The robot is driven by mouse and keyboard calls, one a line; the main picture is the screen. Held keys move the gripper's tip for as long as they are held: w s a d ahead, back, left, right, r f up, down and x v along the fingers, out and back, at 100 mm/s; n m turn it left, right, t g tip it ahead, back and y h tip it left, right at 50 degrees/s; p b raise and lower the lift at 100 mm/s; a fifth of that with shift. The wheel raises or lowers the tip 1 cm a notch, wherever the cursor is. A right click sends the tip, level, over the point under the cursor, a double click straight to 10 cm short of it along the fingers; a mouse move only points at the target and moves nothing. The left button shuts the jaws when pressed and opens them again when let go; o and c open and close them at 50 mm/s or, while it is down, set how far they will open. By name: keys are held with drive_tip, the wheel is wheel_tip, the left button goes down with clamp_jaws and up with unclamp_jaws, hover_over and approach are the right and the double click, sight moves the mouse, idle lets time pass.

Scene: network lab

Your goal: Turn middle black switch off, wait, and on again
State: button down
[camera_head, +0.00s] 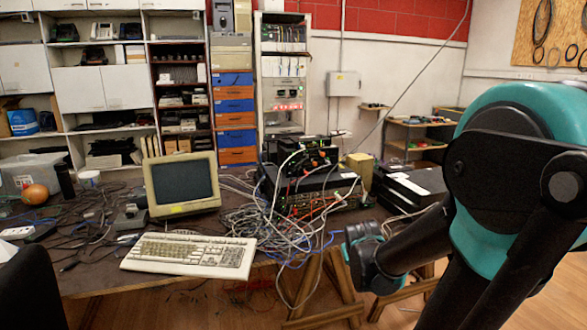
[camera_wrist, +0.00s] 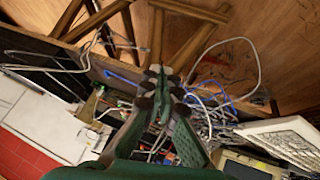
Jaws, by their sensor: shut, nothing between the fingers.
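Black network switches (camera_head: 310,158) stand stacked among cables on the desk, right of the monitor. A wider black unit (camera_head: 335,183) lies under the smaller ones. Which one is the middle switch, and any power button on it, I cannot make out. My gripper (camera_wrist: 160,78) is shut and empty in the wrist view, above the desk's edge and the cables. In the head view my arm reaches in from the right, and its end is near the desk's front edge, right of the stack. The fingers are not clear there.
Loose cables (camera_head: 243,215) spread over the desk and hang off its front. A keyboard (camera_head: 190,254) and an old monitor (camera_head: 182,185) stand left of them. More black boxes (camera_head: 415,186) lie right of the stack. Wooden trestle legs (camera_head: 345,278) stand below.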

sight(290, 164)
drive_tip(key=w+a+r+n+t, duration=0.1)
drive_tip(key=w+r+n+t, duration=0.25)
drive_tip(key=w, duration=0.55)
drive_tip(key=w+r+n+t, duration=0.2)
drive_tip(key=w+r, duration=0.2)
drive_tip(key=w, duration=0.5)
drive_tip(key=w+a+r+n+t, duration=0.1)
drive_tip(key=w+r+n+t, duration=0.15)
drive_tip(key=w, duration=0.65)
drive_tip(key=w+a+n+t+y, duration=0.3)
drive_tip(key=w+a+n+y, duration=0.3)
drive_tip(key=w+a+n, duration=0.5)
drive_tip(key=shift+w+f+y, duration=0.2)
drive_tip(key=shift+w+y, duration=0.2)
drive_tip(key=shift+w, duration=0.6)
drive_tip(key=x, duration=1.3)
drive_tip(key=shift+w+r, duration=0.2)
drive_tip(key=shift+w, duration=0.05)
drive_tip(key=shift+w+a, duration=0.15)
drive_tip(key=shift+w, duration=0.1)
